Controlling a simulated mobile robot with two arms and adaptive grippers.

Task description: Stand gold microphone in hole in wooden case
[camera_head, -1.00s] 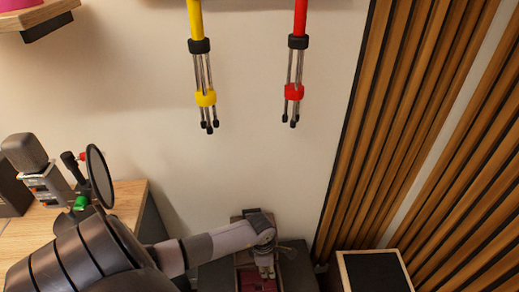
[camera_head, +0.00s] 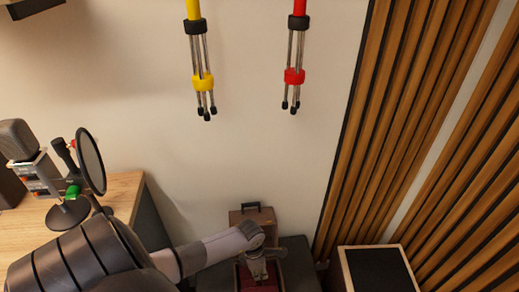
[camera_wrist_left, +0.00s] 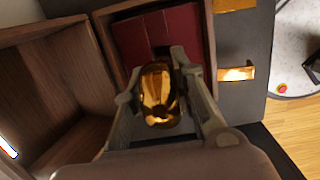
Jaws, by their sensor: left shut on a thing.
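My left gripper (camera_wrist_left: 158,98) is shut on the gold microphone (camera_wrist_left: 157,85) in the left wrist view. The microphone's gold end faces the camera between the fingers, and the rest of it is hidden below. The wooden case (camera_wrist_left: 102,70) lies open under the gripper, with a dark red lining (camera_wrist_left: 185,28) in one half and a bare wooden half at the left. The hole under the microphone is hidden, so I cannot tell whether it is in it. In the head view the case (camera_head: 252,215) stands at the bottom, with my left gripper (camera_head: 258,278) over its red part. My right gripper is not in view.
The case is on a dark surface (camera_head: 300,262). A black-topped speaker-like box (camera_head: 375,270) stands to its right, near slatted wood panels (camera_head: 400,130). A wooden desk (camera_head: 120,195) with a pop filter (camera_head: 90,162) and a grey microphone (camera_head: 18,140) is at the left.

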